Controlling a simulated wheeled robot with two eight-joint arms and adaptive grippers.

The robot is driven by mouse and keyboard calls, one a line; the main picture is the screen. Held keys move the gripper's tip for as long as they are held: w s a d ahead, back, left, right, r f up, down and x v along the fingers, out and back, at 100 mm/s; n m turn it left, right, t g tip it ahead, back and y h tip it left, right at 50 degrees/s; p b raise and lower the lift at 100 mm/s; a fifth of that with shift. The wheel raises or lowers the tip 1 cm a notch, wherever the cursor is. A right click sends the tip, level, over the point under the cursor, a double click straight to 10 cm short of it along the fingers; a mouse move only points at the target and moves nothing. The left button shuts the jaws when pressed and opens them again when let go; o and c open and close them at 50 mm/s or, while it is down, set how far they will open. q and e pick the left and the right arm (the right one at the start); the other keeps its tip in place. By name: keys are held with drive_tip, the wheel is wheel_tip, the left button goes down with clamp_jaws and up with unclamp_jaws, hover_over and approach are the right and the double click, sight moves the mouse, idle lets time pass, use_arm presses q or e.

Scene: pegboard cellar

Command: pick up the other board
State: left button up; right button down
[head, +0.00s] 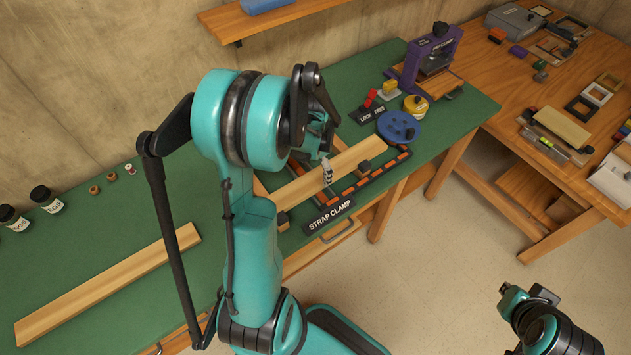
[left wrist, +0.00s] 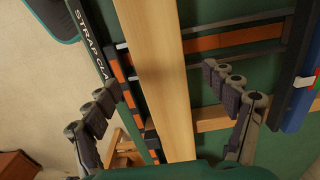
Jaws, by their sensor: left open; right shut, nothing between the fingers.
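One pale wooden board (head: 110,283) lies flat on the green bench at the left of the head view. A second board (head: 362,152) lies across the strap clamp (head: 330,216), partly hidden by my left arm. My left gripper (head: 326,172) is over this second board and open. In the left wrist view the second board (left wrist: 158,55) runs lengthwise between the spread fingers of the left gripper (left wrist: 166,78), with a gap on each side. My right gripper (head: 529,292) is shut and empty, over the floor at the lower right.
A blue disc (head: 399,127), a yellow round piece (head: 415,106) and a purple clamp press (head: 432,57) stand behind the strap clamp. Jars (head: 46,199) and small spools stand at the left. A wooden side table (head: 545,75) at the right holds frames and tools.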

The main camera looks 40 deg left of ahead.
sight(316, 179)
use_arm(q)
wheel_tip(316, 179, down, 4)
drive_tip(key=shift+b, duration=0.6)
drive_tip(key=shift+r, duration=0.1)
drive_tip(key=c, duration=1.6)
drive_tip(key=shift+r, duration=0.1)
